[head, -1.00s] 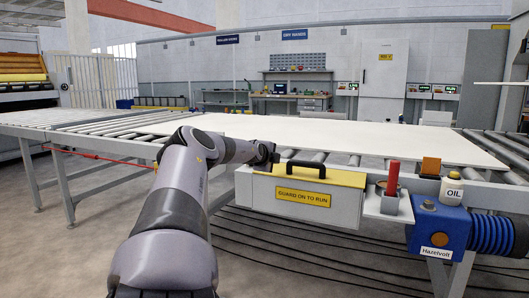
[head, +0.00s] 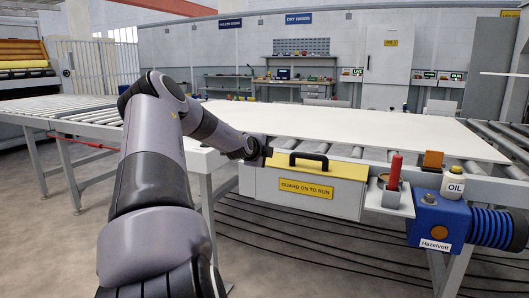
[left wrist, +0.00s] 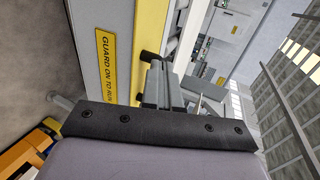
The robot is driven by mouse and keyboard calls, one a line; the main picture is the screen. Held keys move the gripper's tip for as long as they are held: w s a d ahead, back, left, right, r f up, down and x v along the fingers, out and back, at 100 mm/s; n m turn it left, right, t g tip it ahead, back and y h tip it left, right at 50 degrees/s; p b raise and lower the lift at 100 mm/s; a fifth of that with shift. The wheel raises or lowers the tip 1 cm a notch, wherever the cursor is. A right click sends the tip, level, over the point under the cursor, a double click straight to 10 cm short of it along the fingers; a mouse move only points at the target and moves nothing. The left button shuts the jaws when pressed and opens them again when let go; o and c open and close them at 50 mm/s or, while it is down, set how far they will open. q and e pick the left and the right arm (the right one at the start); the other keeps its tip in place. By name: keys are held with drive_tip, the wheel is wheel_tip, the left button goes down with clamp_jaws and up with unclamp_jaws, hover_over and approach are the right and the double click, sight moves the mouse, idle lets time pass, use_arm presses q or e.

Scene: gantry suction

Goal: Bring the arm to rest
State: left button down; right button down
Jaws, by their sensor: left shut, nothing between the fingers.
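My left arm reaches in from the lower left in the head view, bent at a raised elbow. Its gripper (head: 264,152) is small there, at the left end of the guard box (head: 305,198). The gripper is shut with nothing in it. The grey guard box has a yellow top, a black handle (head: 308,157) and a label reading "GUARD ON TO RUN". In the left wrist view the guard's yellow strip (left wrist: 152,35) and label lie beside the gripper (left wrist: 160,88). I cannot tell whether the gripper touches the guard. My right gripper is not in view.
A large white board (head: 360,128) lies on the roller conveyor behind the guard. A red-handled tool (head: 394,172), an oil bottle (head: 455,184) and a blue motor (head: 437,216) sit to the right. Open floor lies in front.

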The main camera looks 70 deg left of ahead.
use_arm(q)
drive_tip(key=shift+v, duration=0.8)
drive_tip(key=shift+f, duration=0.1)
